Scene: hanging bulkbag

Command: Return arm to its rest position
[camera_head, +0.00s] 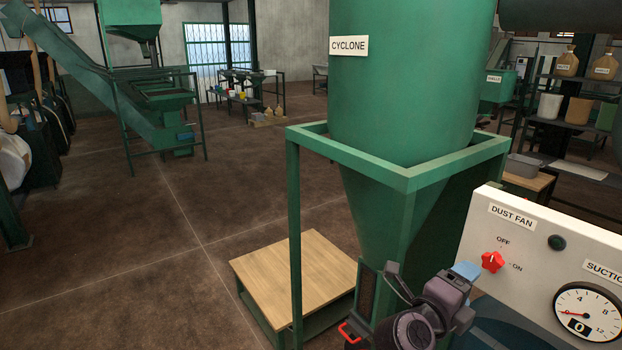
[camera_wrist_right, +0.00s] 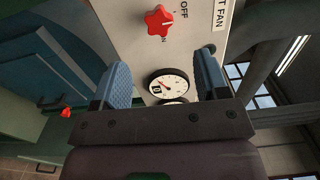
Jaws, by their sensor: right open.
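My right arm (camera_head: 420,312) comes in at the bottom of the head view. Its right gripper (camera_head: 466,271) is in front of the dust fan panel (camera_head: 545,235), just left of the red knob (camera_head: 492,262), and seems apart from it. In the right wrist view the blue fingers of the gripper (camera_wrist_right: 163,78) are spread with nothing held between them. The red knob (camera_wrist_right: 158,20) shows beyond the fingers there, with the gauge (camera_wrist_right: 168,86) between them. My left gripper is not in view.
The green cyclone (camera_head: 400,70) stands in a square green frame (camera_head: 293,230) close to my right arm. A low wooden platform (camera_head: 290,270) is beside it. The suction gauge (camera_head: 588,313) is at the panel's lower right. Open floor (camera_head: 130,260) lies to the left.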

